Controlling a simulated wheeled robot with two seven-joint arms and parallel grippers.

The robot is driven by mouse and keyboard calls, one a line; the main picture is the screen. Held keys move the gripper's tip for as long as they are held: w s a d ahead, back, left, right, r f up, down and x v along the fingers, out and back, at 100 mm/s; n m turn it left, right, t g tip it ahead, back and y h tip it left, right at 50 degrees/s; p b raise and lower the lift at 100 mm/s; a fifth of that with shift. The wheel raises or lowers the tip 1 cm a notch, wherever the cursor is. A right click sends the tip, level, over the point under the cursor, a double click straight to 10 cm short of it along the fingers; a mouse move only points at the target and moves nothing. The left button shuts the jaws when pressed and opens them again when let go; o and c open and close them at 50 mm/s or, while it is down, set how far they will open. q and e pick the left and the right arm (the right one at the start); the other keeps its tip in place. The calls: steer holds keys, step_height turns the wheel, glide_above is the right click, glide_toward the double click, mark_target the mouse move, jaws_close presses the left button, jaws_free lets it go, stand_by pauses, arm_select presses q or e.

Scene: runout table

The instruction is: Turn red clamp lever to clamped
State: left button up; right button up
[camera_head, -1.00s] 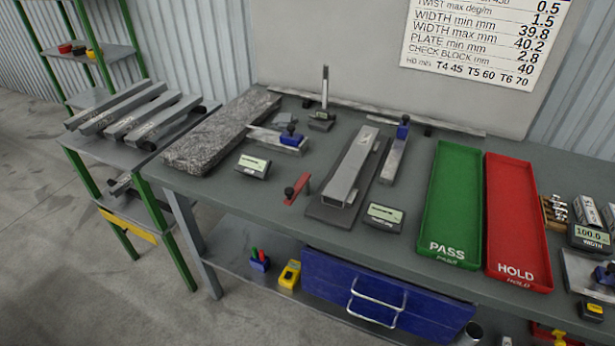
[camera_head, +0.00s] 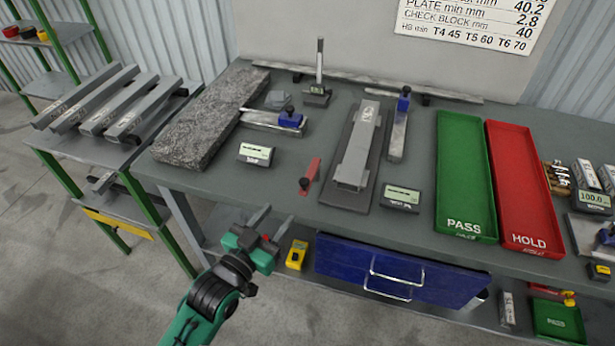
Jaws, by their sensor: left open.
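The red clamp lever (camera_head: 313,169) lies on the grey bench top, just left of a grey channel piece (camera_head: 357,158) on a dark plate (camera_head: 343,196). A dark knob shows at the lever's near end. My left gripper (camera_head: 275,218) is at the bench's front edge, below and left of the lever in the picture. Its two fingers are apart with nothing between them, and it does not touch the lever. My right gripper is not in view.
Small displays stand left (camera_head: 256,154) and right (camera_head: 401,197) of the lever. A stone slab (camera_head: 212,118) lies at the left. The green PASS tray (camera_head: 466,175) and red HOLD tray (camera_head: 523,185) are at the right. A blue drawer (camera_head: 400,268) hangs under the front edge.

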mark_target(302, 185)
arm_select(q)
steer(key=p+x, duration=0.2)
steer(key=x, duration=0.9)
steer(key=shift+w+d+r+p, duration=0.1)
steer(key=shift+w+d+p, duration=0.15)
steer(key=shift+w+p, duration=0.1)
steer(key=shift+w+d, duration=0.2)
steer(key=shift+w, duration=0.2)
jaws_close()
